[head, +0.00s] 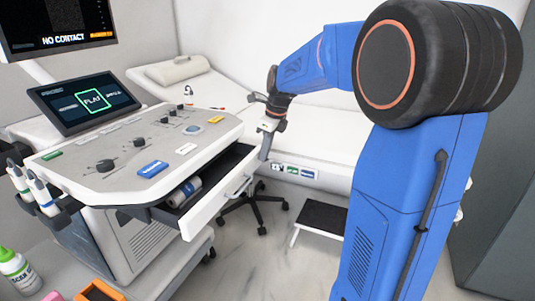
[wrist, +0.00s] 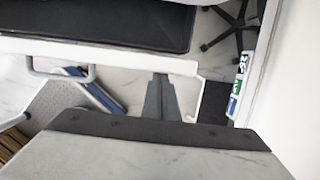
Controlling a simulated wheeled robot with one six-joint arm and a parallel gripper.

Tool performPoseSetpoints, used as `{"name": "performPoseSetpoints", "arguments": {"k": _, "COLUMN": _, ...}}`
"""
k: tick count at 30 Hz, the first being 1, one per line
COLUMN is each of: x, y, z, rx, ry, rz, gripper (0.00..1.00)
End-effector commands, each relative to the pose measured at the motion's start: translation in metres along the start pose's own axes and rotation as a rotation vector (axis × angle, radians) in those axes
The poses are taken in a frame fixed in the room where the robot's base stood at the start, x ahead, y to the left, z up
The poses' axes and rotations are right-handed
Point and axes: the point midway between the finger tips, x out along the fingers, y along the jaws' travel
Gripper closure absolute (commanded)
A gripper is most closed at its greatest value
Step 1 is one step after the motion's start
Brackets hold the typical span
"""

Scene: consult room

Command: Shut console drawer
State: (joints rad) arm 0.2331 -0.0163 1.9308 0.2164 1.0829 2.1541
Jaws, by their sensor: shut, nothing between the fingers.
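The console drawer (head: 210,212) is pulled out from under the console's control panel (head: 140,150). Its white front has a bar handle (head: 238,188), and a labelled cylinder (head: 184,192) lies in its dark interior. In the wrist view the drawer's white front edge (wrist: 110,52) runs across the picture, with the handle (wrist: 60,75) at left. My gripper (head: 264,156) is at the far end of the drawer front, on its outer side. Its fingers (wrist: 162,80) are shut and empty, with tips close to the front. I cannot tell whether they touch it.
A white exam bed (head: 315,125) stands behind the gripper. A wheeled stool base (head: 255,208) and a black step (head: 320,215) are on the floor beyond the drawer. A bottle (head: 18,272) stands at the lower left. The marble floor before the drawer shows free room.

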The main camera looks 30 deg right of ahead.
Motion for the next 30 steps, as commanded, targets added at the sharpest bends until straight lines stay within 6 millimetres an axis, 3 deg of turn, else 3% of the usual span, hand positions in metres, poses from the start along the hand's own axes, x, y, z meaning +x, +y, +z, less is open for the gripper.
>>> {"name": "performPoseSetpoints", "arguments": {"k": 6, "x": 0.011, "y": 0.000, "z": 0.043, "rx": -0.004, "ry": 0.000, "rz": 0.002, "gripper": 1.00}}
{"name": "performPoseSetpoints", "arguments": {"k": 12, "x": 0.018, "y": 0.000, "z": 0.068, "rx": -0.001, "ry": 0.000, "rz": 0.001, "gripper": 1.00}}
{"name": "performPoseSetpoints", "arguments": {"k": 30, "x": 0.016, "y": -0.006, "z": 0.063, "rx": 0.000, "ry": 0.000, "rz": 0.000, "gripper": 1.00}}
